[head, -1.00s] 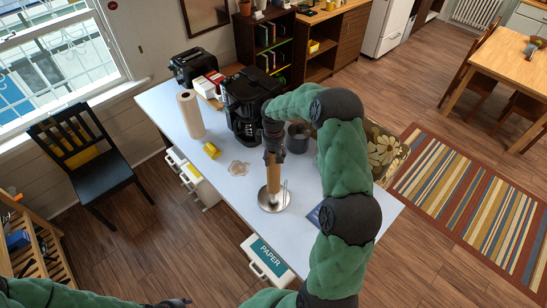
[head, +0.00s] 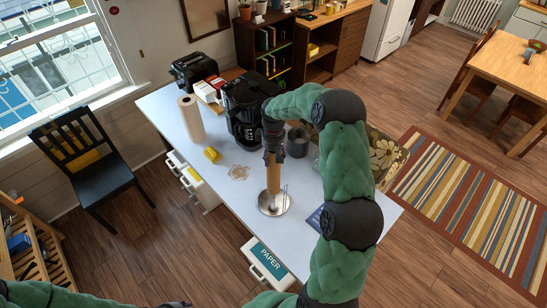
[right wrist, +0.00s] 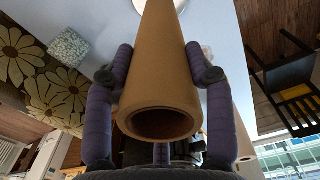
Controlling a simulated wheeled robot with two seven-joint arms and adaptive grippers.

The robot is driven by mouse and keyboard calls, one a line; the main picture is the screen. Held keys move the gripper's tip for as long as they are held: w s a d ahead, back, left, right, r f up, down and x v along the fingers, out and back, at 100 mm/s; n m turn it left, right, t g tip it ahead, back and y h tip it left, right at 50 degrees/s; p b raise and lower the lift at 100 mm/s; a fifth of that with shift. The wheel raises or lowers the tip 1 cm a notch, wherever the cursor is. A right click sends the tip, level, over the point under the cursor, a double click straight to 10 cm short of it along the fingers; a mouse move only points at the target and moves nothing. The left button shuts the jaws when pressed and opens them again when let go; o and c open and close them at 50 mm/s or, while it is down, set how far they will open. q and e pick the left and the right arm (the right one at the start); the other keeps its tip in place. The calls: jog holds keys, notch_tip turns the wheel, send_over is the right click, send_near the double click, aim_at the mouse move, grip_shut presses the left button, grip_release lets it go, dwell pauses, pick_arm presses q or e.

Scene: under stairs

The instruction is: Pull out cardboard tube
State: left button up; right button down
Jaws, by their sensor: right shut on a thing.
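The brown cardboard tube (head: 273,180) stands upright over a round metal holder base (head: 273,208) on the pale table. My right gripper (head: 274,154) is shut around the tube's upper part. In the right wrist view the tube's open end (right wrist: 160,122) faces the camera, and the right gripper's padded fingers (right wrist: 157,70) press it from both sides. The holder's post inside the tube is hidden. Only a dark tip of my left gripper (head: 176,304) shows at the bottom edge; its jaws are not clear.
A black coffee maker (head: 243,112) and a dark grey pot (head: 298,141) stand behind the tube. A paper towel roll (head: 191,119) and a yellow object (head: 212,155) are on the left. A paper bin (head: 265,261) stands below the table's front edge. Space above the tube is partly taken by my arm.

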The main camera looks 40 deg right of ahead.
notch_tip(320, 180, up, 15)
jog(key=p, duration=0.1)
jog(key=shift+f, duration=0.15)
dwell(4.0)
dwell(0.4)
notch_tip(320, 180, up, 6)
dwell(0.7)
dwell(0.5)
